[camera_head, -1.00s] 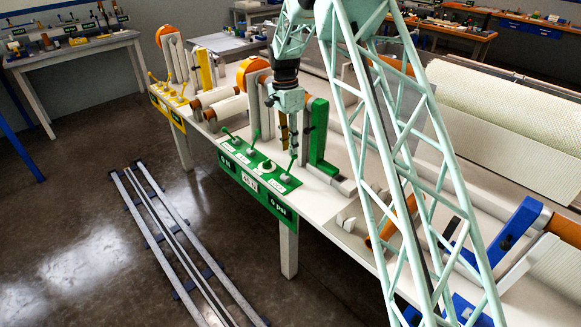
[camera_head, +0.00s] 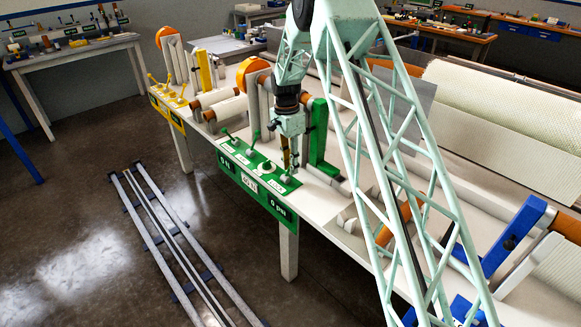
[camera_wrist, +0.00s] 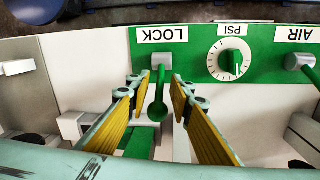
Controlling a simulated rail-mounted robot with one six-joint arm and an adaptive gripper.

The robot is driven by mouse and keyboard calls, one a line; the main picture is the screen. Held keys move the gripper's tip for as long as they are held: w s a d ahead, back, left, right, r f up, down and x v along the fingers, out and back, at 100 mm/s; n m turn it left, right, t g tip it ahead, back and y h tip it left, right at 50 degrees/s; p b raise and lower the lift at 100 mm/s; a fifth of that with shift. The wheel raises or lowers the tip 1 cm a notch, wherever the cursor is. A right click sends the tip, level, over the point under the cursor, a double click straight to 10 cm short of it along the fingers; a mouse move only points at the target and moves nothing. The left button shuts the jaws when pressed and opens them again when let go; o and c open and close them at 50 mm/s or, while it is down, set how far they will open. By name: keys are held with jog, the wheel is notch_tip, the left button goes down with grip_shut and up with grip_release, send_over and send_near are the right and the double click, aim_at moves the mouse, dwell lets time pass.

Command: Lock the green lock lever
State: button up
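The green lock lever (camera_wrist: 157,110) stands at the LOCK label in the wrist view, its round green knob toward the camera. My gripper (camera_wrist: 158,88) is open, with one yellow-padded finger on each side of the lever. Gaps show between the lever and both fingers, so nothing is gripped. In the head view my gripper (camera_head: 290,160) points down over the right end of the green control panel (camera_head: 232,168). There the lock lever is mostly hidden behind the gripper.
A PSI dial (camera_wrist: 230,60) and the AIR lever (camera_wrist: 300,62) sit beside the lock lever on the panel. A green upright (camera_head: 318,135) stands close to the gripper. A yellow panel (camera_head: 168,107) lies further back. Rails (camera_head: 165,235) run along the floor.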

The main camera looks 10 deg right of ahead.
grip_shut()
